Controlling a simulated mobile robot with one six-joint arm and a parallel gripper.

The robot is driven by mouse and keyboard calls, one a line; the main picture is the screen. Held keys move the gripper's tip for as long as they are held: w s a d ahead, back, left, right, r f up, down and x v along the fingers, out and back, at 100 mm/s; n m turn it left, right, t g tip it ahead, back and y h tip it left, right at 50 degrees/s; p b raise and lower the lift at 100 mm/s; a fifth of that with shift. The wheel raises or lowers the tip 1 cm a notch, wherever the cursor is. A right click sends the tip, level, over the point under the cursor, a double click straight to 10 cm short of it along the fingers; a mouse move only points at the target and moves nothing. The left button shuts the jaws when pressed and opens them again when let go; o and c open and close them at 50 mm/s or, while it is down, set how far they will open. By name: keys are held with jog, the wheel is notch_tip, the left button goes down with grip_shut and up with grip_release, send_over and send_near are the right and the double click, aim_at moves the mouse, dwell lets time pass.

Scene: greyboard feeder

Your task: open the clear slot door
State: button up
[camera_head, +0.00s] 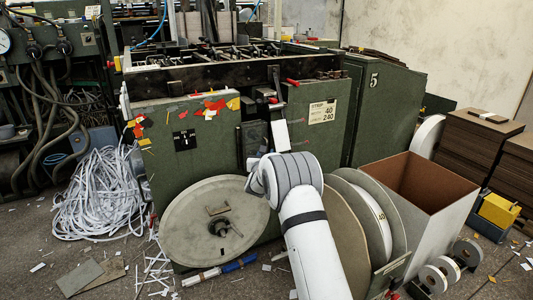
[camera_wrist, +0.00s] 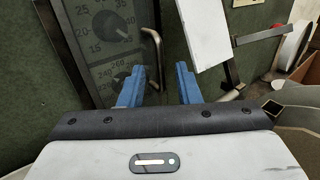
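The clear slot door (camera_wrist: 108,62) is at the upper left of the wrist view, with gauge dials showing behind it. It looks shut. A curved metal handle (camera_wrist: 156,48) stands at its right edge. My gripper (camera_wrist: 159,84) has two blue fingers, apart, with nothing gripped between them. In the picture the lower end of the handle lies between the fingers; I cannot tell whether it is within their reach in depth. In the head view a dark panel (camera_head: 255,138) on the green machine seems to be the door, partly behind my arm. My fingers are hidden there.
A white plate (camera_wrist: 206,32) on a metal bracket hangs close to the right of the handle. The green machine (camera_head: 210,140) fills the middle. A large grey reel disc (camera_head: 190,222) and an open grey bin (camera_head: 430,210) stand beside my arm. Scraps litter the floor.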

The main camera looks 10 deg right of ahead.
aim_at(256, 149)
jog(key=shift+x, duration=1.65)
grip_shut()
